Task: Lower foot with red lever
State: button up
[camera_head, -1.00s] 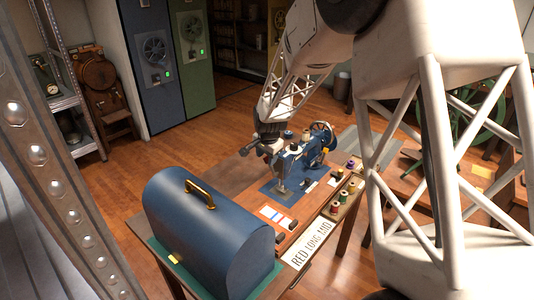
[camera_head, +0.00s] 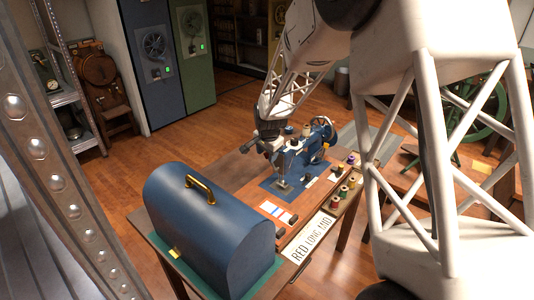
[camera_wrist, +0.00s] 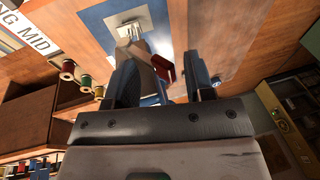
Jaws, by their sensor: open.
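A blue sewing machine (camera_head: 312,152) stands on the wooden table, with its handwheel on the right. My gripper (camera_head: 268,146) is at the machine's left head end; its fingers are hard to make out there. In the wrist view my gripper (camera_wrist: 162,66) is open, with one dark finger on each side. A red lever (camera_wrist: 164,66) shows between the fingers, nearer the right one; I cannot tell whether they touch. The metal presser foot area (camera_wrist: 132,28) lies beyond it, over a bright plate. The foot's exact height is unclear.
A blue domed case (camera_head: 205,235) with a brass handle stands at the table's front left. Thread spools (camera_head: 344,190) stand along the right edge, near a sign (camera_head: 314,237) reading "RED LONG MID". A card with colored strips (camera_head: 278,212) lies in front of the machine.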

jog(key=shift+r, duration=0.1)
jog(key=shift+s+d+r, duration=0.3)
jog(key=shift+s+d, duration=0.35)
dwell(0.3)
jog(key=shift+s+d+r, duration=0.1)
jog(key=shift+s+d, duration=0.3)
jog(key=shift+s, duration=0.05)
jog(key=shift+d, duration=0.1)
dwell(0.3)
jog(key=shift+s+d, duration=0.55)
